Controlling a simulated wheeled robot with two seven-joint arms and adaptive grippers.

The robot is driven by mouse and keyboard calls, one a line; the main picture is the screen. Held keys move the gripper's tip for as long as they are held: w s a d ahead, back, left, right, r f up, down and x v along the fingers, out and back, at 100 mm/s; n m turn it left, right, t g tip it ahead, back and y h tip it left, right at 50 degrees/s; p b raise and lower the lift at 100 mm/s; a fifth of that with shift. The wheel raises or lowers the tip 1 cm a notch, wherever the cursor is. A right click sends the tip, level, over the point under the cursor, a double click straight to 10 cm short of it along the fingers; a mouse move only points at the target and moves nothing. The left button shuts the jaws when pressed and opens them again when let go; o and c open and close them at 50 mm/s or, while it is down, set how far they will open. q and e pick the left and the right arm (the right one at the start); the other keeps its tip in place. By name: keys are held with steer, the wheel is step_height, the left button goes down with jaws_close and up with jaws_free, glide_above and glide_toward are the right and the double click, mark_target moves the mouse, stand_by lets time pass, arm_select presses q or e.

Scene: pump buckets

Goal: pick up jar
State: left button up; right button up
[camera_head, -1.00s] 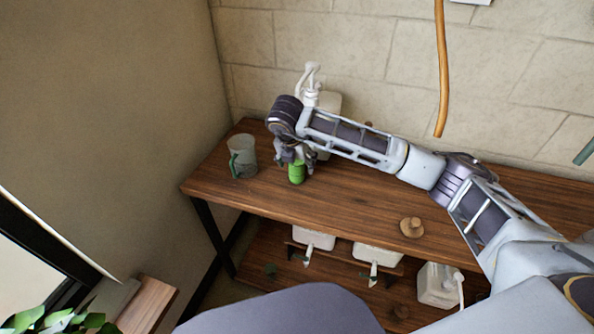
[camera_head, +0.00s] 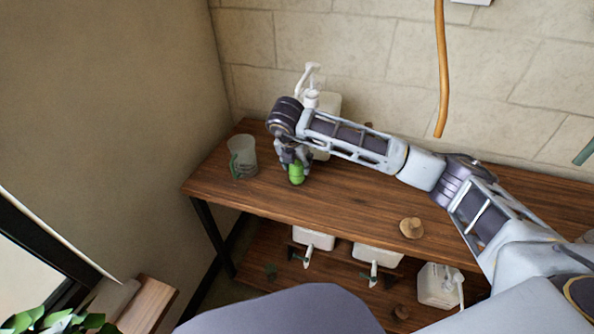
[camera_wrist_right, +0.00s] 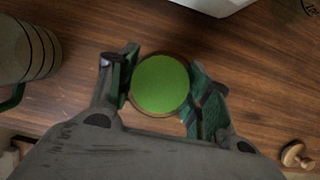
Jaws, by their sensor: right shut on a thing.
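The jar (camera_head: 296,174) is a small green container on the upper wooden shelf, near its left end. In the right wrist view its round green top (camera_wrist_right: 160,85) lies between the two fingers. My right gripper (camera_head: 293,163) comes down over the jar from above and is shut on it. The fingers (camera_wrist_right: 165,88) touch or nearly touch its sides in the right wrist view. I cannot tell whether the jar's base is lifted off the shelf. My left gripper is not in view.
A grey mug-like pitcher (camera_head: 243,157) with a green handle stands left of the jar. A white pump bucket (camera_head: 326,108) stands behind my right arm. A wooden knob (camera_head: 411,227) lies to the right. Several white containers (camera_head: 314,238) sit on the lower shelf.

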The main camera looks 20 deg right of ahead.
steer(key=shift+c, duration=0.8)
steer(key=shift+r, duration=0.1)
steer(key=shift+s+a+r, duration=0.25)
steer(key=shift+r, duration=0.5)
step_height(320, 180, up, 6)
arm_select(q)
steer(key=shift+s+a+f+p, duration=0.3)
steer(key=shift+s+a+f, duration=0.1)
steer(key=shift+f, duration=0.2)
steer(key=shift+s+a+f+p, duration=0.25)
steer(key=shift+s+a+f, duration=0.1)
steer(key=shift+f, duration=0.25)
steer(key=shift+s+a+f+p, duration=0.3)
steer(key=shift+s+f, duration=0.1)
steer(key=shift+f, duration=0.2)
arm_select(e)
steer(key=s+a, duration=0.5)
steer(key=s, duration=0.3)
steer(key=s+a, duration=0.5)
steer(key=s, duration=0.3)
steer(key=shift+a+f, duration=0.3)
steer(key=shift+a, duration=0.05)
